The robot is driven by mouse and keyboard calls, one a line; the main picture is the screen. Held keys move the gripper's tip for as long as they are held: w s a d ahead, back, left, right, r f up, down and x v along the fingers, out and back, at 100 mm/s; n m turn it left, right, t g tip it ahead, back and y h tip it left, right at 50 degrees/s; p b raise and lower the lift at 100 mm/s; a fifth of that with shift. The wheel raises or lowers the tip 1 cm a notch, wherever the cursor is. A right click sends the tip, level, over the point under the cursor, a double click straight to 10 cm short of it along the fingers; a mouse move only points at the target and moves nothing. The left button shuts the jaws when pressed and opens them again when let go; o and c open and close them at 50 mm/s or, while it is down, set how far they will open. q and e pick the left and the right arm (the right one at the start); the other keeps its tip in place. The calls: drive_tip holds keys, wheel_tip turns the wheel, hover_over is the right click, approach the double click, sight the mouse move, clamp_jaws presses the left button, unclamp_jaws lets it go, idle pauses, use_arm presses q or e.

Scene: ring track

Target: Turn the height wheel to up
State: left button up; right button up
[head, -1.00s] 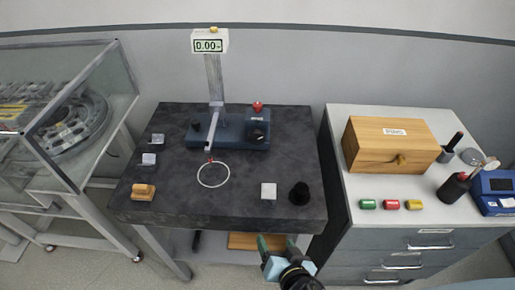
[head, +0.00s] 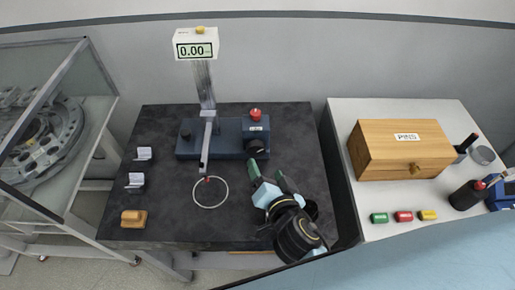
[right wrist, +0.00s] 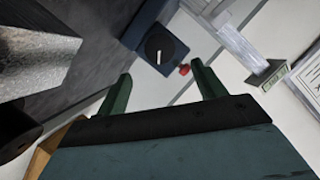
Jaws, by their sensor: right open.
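The height gauge has a dark blue base (head: 228,138), a metal column (head: 205,85) and a display reading 0.00 (head: 195,50). The height wheel (head: 254,147), a black round knob, is on the right part of the base front. In the right wrist view the wheel (right wrist: 160,45) shows a white pointer line, and it lies beyond the gap between my fingers. My right gripper (head: 266,172) is open and empty, just in front of the wheel and apart from it. The fingers also show in the right wrist view (right wrist: 161,74). My left gripper is out of view.
A red knob (head: 255,114) sits on the base behind the wheel. A white ring (head: 210,192) is marked on the dark table (head: 165,215). A wooden box (head: 385,160) stands on the right cabinet.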

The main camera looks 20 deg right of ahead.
sight(257, 151)
drive_tip(key=x, duration=0.8)
drive_tip(key=shift+w+p, duration=0.2)
drive_tip(key=shift+p, duration=0.15)
drive_tip(key=shift+w+f, duration=0.1)
drive_tip(key=shift+w, duration=0.2)
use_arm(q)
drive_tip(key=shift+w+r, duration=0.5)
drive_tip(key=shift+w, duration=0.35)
use_arm(e)
drive_tip(key=c, duration=1)
